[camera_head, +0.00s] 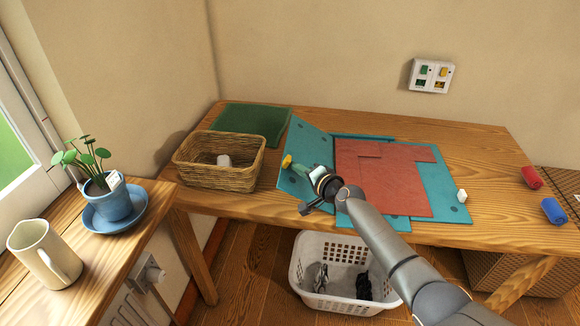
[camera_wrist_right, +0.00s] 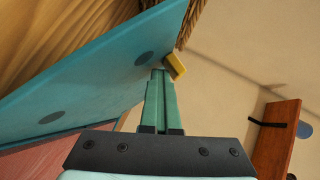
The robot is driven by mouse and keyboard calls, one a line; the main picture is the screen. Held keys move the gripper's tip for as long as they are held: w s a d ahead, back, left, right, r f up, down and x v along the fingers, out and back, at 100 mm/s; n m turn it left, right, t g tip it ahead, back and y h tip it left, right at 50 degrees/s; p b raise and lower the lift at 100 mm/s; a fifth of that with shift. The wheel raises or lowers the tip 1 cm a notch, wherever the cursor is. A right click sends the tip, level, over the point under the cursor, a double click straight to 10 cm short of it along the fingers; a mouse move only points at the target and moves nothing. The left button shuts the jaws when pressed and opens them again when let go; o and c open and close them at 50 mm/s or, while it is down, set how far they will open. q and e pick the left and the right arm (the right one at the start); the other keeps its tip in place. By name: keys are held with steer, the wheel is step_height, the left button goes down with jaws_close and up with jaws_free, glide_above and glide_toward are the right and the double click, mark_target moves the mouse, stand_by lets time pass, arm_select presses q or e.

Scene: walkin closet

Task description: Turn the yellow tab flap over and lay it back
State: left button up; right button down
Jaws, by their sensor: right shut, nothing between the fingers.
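The flap (camera_head: 305,142) is a teal panel at the left of a teal folder, standing tilted up from the table. A small yellow tab (camera_head: 287,161) sticks out from its outer edge. My right gripper (camera_head: 297,168) is at that edge, close beside the tab. In the right wrist view, the green fingers (camera_wrist_right: 161,78) are shut together with nothing between them. Their tips lie by the flap's edge (camera_wrist_right: 100,75) just beside the yellow tab (camera_wrist_right: 175,65). Whether they touch the flap cannot be told. My left gripper is out of view.
Red sheets (camera_head: 385,180) cover the folder's (camera_head: 452,190) middle. A wicker basket (camera_head: 190,178) stands close left of the flap, with a green mat (camera_head: 252,122) behind. A white block (camera_head: 462,196), red roll (camera_head: 532,177) and blue roll (camera_head: 553,210) lie right. A white laundry basket (camera_head: 345,304) stands below.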

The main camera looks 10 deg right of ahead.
steer(key=shift+w+a+f+n+p, duration=0.1)
steer(key=shift+a+f+n+p, duration=0.1)
steer(key=shift+a+n+p, duration=0.2)
steer(key=shift+w+a+f+n+g+h+p, duration=0.15)
steer(key=shift+a+f+g+h+p, duration=0.1)
steer(key=shift+a+f+h+p, duration=0.15)
steer(key=shift+s+a+f+n+g+h+p, duration=0.15)
steer(key=shift+f+g+h, duration=0.15)
steer(key=shift+f, duration=0.2)
steer(key=f+b, duration=0.1)
steer(key=a+f+b, duration=0.1)
steer(key=f, duration=0.1)
steer(key=shift+w+f, duration=0.15)
steer(key=shift+w, duration=0.05)
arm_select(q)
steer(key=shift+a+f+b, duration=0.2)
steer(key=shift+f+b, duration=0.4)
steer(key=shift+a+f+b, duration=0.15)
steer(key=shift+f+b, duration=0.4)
arm_select(e)
steer(key=shift+a+f, duration=0.2)
steer(key=shift+f, duration=0.55)
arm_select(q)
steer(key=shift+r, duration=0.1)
